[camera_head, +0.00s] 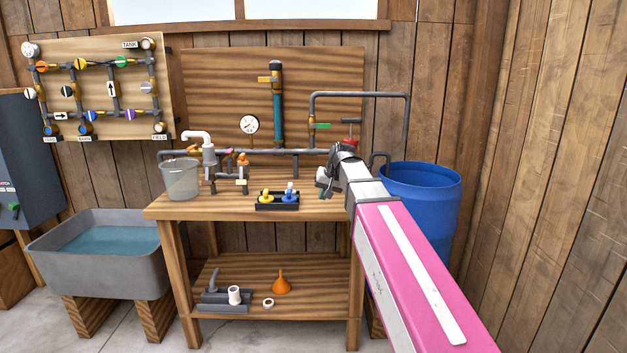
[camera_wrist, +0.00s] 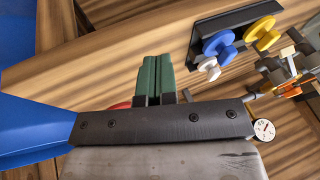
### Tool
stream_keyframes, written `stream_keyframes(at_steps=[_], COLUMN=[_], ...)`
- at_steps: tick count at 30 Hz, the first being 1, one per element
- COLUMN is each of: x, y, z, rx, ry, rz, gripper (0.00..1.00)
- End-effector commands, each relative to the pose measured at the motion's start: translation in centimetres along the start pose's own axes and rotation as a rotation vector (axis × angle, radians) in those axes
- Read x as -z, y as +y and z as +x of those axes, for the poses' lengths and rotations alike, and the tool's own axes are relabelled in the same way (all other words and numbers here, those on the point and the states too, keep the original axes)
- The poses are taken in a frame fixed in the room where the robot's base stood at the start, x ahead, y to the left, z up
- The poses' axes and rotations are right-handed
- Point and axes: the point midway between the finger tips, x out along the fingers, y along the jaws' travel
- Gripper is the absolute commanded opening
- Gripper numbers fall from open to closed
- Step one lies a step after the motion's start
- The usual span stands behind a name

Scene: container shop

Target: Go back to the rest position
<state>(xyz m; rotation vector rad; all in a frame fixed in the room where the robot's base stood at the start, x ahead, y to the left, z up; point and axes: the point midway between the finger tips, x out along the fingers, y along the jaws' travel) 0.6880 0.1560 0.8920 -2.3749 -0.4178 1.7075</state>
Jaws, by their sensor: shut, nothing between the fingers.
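My arm reaches in from the lower right of the head view, and my gripper (camera_head: 325,184) is over the right end of the wooden workbench (camera_head: 220,207). In the wrist view my gripper (camera_wrist: 154,78) shows two green fingers pressed together with nothing between them. A black holder with yellow and blue knobs (camera_head: 277,200) stands on the bench to the left of my gripper, apart from it. It also shows at the upper right of the wrist view (camera_wrist: 232,22).
A blue barrel (camera_head: 425,185) stands right of the bench, close to my arm. Pipework with a gauge (camera_head: 249,124) and a red valve (camera_head: 350,142) rises behind the bench. A grey water basin (camera_head: 100,262) is further left.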

Motion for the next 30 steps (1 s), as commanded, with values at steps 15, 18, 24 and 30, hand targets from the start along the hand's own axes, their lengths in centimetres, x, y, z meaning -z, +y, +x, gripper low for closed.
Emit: stream_keyframes(at_steps=[15,18,24,30], x=[-14.8,-17.9,-24.2,-28.9], y=[13.1,15.2,19.0,21.3], z=[11.4,12.9,15.3,16.6], rx=[-0.187,-0.219,-0.279,-0.319], ry=[-0.153,-0.184,-0.249,-0.298], rz=[0.055,0.061,0.068,0.068], gripper=[0.0,0.0,0.0,0.0])
